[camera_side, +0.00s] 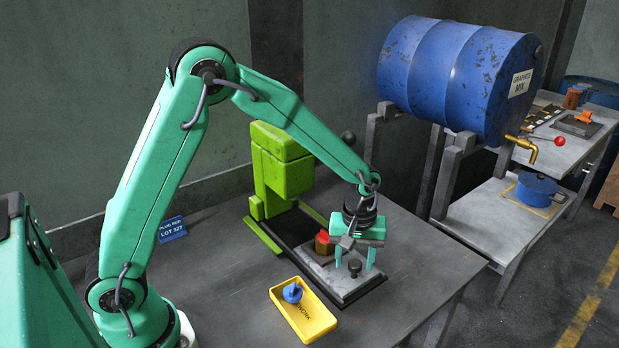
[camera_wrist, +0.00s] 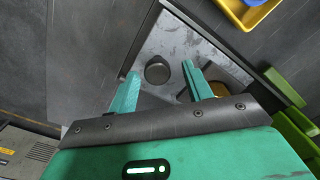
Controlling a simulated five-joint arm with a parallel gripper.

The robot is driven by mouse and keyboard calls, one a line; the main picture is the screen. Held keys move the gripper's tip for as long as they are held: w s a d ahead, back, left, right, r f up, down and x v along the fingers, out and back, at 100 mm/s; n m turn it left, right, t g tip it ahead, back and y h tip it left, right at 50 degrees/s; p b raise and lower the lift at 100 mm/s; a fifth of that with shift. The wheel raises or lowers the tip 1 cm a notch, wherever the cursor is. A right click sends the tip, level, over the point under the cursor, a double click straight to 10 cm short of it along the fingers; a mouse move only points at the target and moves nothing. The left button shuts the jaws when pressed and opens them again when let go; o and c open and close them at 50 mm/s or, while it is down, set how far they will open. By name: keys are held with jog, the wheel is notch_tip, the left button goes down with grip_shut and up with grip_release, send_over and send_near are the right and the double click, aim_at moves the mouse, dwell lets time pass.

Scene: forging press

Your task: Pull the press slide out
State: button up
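The press slide (camera_side: 352,283) is a grey metal plate on a dark rail. It stands out in front of the green press (camera_side: 285,165), toward the front right. A round black knob (camera_side: 355,267) rises near its outer end. My gripper (camera_side: 355,256) is over that end, fingers pointing down. In the wrist view the knob (camera_wrist: 157,70) shows between the two open fingertips of my gripper (camera_wrist: 160,71), with a gap on each side. I cannot tell how far down beside the knob the fingertips reach. A brown block with a red top (camera_side: 322,241) sits on the slide nearer the press.
A yellow tray (camera_side: 318,327) with a blue piece (camera_side: 292,292) stands beside the slide. A blue drum (camera_side: 450,80) lies on a stand behind. The table right of the slide is clear.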

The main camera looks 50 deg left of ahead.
jog(key=shift+r, duration=3.9)
jog(key=shift+r, duration=0.1)
jog(key=s+a+r+m+t, duration=0.2)
jog(key=s+r+m, duration=0.1)
jog(key=s, duration=0.4)
jog(key=s+a+r+m+t, duration=0.1)
jog(key=s+a+r+m, duration=0.2)
jog(key=s, duration=0.3)
jog(key=s+a+r+m+t, duration=0.2)
jog(key=s+a+r+m, duration=0.1)
jog(key=s+r, duration=0.2)
jog(key=shift+s+r+t, duration=0.3)
jog(key=shift+s+r, duration=0.05)
jog(key=shift+s, duration=0.95)
